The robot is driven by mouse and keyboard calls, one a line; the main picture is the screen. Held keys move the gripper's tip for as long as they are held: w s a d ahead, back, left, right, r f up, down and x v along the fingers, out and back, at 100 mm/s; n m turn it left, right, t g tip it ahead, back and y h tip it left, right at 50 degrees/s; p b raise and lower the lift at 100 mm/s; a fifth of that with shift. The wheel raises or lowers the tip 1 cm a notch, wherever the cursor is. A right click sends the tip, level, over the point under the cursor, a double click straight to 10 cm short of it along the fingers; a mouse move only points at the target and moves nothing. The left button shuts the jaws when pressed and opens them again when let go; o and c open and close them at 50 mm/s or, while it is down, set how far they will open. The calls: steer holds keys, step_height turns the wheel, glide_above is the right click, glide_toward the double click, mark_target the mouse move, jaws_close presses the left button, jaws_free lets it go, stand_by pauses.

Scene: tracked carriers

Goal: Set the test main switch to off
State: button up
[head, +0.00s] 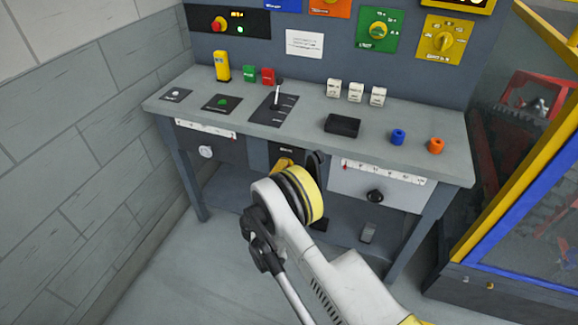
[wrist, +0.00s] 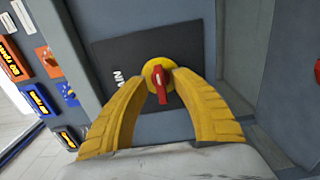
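The main switch, a red handle (wrist: 160,86) on a round yellow base, sits on a dark plate (wrist: 115,55) lettered "MAIN" in the wrist view. The handle runs nearly straight up and down in that view, while the plate's lettering is turned sideways. My gripper (wrist: 161,76) has its two yellow fingers spread, one on each side of the handle; the tips are close to the yellow base. I cannot tell whether they touch it. In the head view the dark switch panel (head: 258,155) is under the bench's middle, and my arm hides much of it.
The bench (head: 300,117) carries a lever, buttons, white blocks and blue and orange rings. Drawers with knobs (head: 206,152) (head: 375,196) flank the switch panel. A yellow-and-blue framed cage (head: 500,200) stands at right, a grey wall (head: 80,130) at left.

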steer(key=shift+a, duration=0.1)
jaws_close()
steer(key=shift+n, duration=0.3)
steer(key=n, duration=0.3)
steer(key=shift+n, duration=0.4)
steer(key=n, duration=1.3)
steer(key=shift+n, duration=0.3)
